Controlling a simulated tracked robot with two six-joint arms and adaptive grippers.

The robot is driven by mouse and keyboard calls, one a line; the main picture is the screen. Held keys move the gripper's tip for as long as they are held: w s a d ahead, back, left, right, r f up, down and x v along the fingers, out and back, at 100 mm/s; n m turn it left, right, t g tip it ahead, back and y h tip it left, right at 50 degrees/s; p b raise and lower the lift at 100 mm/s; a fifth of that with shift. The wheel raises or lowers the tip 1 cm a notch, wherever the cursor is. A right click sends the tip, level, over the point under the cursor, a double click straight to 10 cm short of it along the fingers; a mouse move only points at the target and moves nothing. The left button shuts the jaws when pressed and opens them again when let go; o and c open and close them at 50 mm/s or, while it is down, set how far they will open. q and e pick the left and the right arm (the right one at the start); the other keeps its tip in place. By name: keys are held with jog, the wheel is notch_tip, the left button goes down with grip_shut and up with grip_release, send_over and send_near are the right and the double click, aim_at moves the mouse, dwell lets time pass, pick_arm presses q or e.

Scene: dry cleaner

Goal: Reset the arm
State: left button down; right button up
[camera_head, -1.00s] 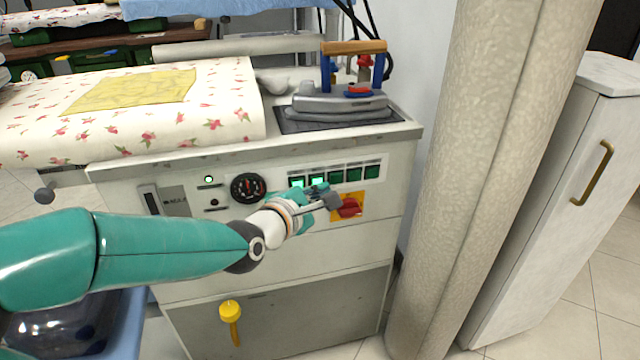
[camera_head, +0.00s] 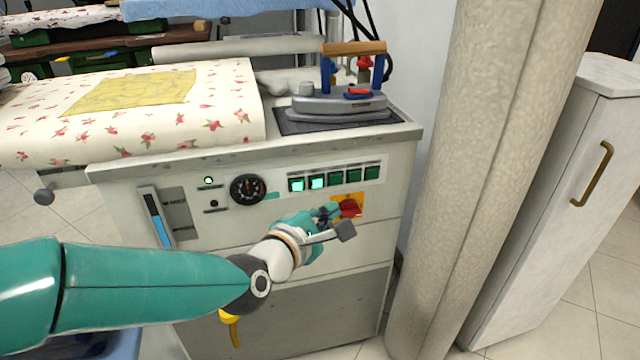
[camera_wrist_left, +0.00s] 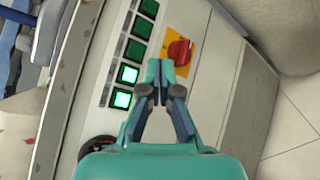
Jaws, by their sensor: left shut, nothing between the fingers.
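My left arm comes in from the left in the head view. Its gripper (camera_head: 338,222) is in front of the ironing station's control panel, just below and left of the red rotary switch (camera_head: 350,208) on its yellow plate. In the left wrist view the gripper (camera_wrist_left: 162,88) is shut and empty, its fingertips together. The red switch (camera_wrist_left: 180,51) shows beyond the fingertips there, and I see no grip on it. My right gripper is in neither view.
An iron (camera_head: 340,103) stands on a dark pad atop the station (camera_head: 130,172). Green buttons (camera_head: 337,177), two of them lit, and a round gauge (camera_head: 248,188) are on the panel. A thick beige column (camera_head: 480,150) and a white cabinet (camera_head: 550,200) stand at right.

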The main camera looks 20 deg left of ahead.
pick_arm(q)
jog(key=s+a+f+m+g, duration=0.1)
jog(key=s+f+g, duration=0.15)
jog(key=f, duration=1.15)
jog(key=s+a+f+g, duration=0.1)
jog(key=f+g, duration=0.3)
jog(key=f, duration=1)
jog(key=s+d+f+m+g+h, duration=0.1)
jog(key=s+d+f+m+g, duration=0.25)
jog(key=s+f+m, duration=0.55)
jog(key=s+d+f+m+g, duration=0.2)
jog(key=s+f+m+g, duration=0.25)
jog(key=s+f, duration=0.45)
notch_tip(320, 180, up, 37)
jog(key=s+m+p, duration=0.2)
jog(key=m+p, duration=0.4)
jog(key=p, duration=3)
jog(key=shift+r, duration=0.15)
